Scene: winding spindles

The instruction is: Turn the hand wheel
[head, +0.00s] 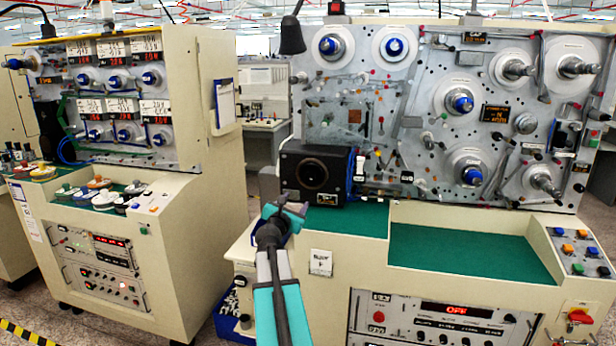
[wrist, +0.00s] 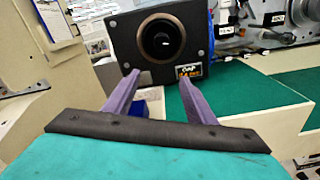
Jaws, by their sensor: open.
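A black box (head: 332,194) with a round, dark, ringed part (head: 312,174) on its front stands at the left end of the right machine's green ledge. In the wrist view the round part (wrist: 161,40) is straight ahead, above and beyond my fingertips. It may be the hand wheel; I cannot tell for sure.
The green ledge (head: 450,252) to the right is bare. The right machine's face (head: 420,110) carries several spindles and discs. A second machine (head: 160,240) stands at the left, with floor between them. A red knob (head: 580,316) sits low at the right.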

